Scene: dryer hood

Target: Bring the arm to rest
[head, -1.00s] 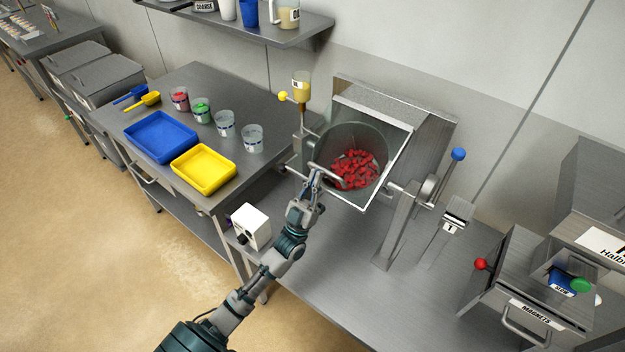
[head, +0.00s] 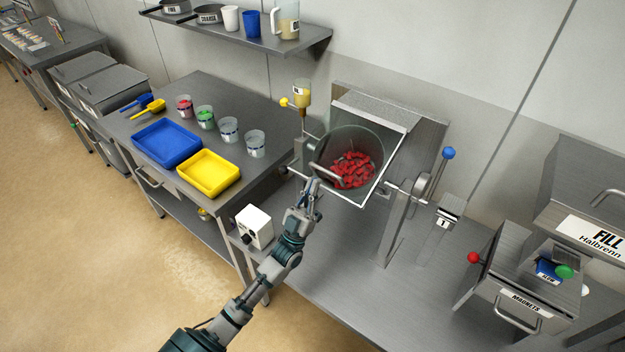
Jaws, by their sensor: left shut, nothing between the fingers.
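My left gripper (head: 312,186) is shut and empty in the head view. It is just below the bar handle (head: 327,172) at the front of the dryer hood and looks apart from it, though the gap is small. The dryer hood (head: 376,122) has its clear cover tilted, and a round drum (head: 331,150) inside holds many red pieces (head: 352,170). My right gripper is not in view.
A blue tray (head: 166,141) and a yellow tray (head: 209,173) lie on the left table with several small cups. A white box (head: 254,226) stands near my left forearm. A blue-knobbed lever (head: 448,153) stands right of the hood. The bench front is clear.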

